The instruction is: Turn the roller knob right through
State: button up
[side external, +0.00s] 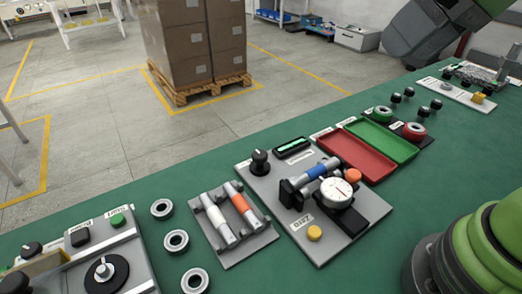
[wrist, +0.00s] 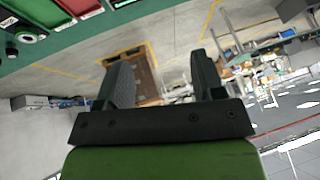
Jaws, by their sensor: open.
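Several knobs show in the side external view, and I cannot tell which is the roller knob. A black knob (side external: 260,161) stands upright on the grey gauge plate (side external: 262,196), left of a small green display. A dark dial with a pale pointer knob (side external: 104,270) sits on the grey control box at the lower left, and another black knob (side external: 32,250) is at that box's far left. My gripper (wrist: 158,62) is open and empty in the wrist view, pointed away from the knobs towards the floor and pallet. Its fingers do not show clearly in the side external view.
The gauge plate carries a dial gauge (side external: 336,191) and a yellow button (side external: 314,233). Red (side external: 356,158) and green (side external: 381,141) trays lie behind it. A rack with two rollers (side external: 232,222) and loose rings (side external: 176,240) lie left. Stacked boxes (side external: 197,42) stand on the floor beyond.

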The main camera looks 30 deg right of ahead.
jog(key=w+f+n+g, duration=0.1)
jog(key=w+f+n, duration=0.15)
jog(key=w, duration=0.35)
jog(key=n+g+y, duration=0.2)
jog(key=n+g, duration=0.1)
jog(key=n, duration=0.8)
send_over(260, 153)
jog(key=s+d, duration=0.2)
jog(key=d, duration=0.2)
notch_tip(260, 153, down, 16)
jog(key=shift+h, duration=0.3)
jog(key=x, duration=1)
jog(key=shift+w+a, duration=0.15)
jog(key=shift+a, duration=0.05)
jog(key=c, duration=0.9)
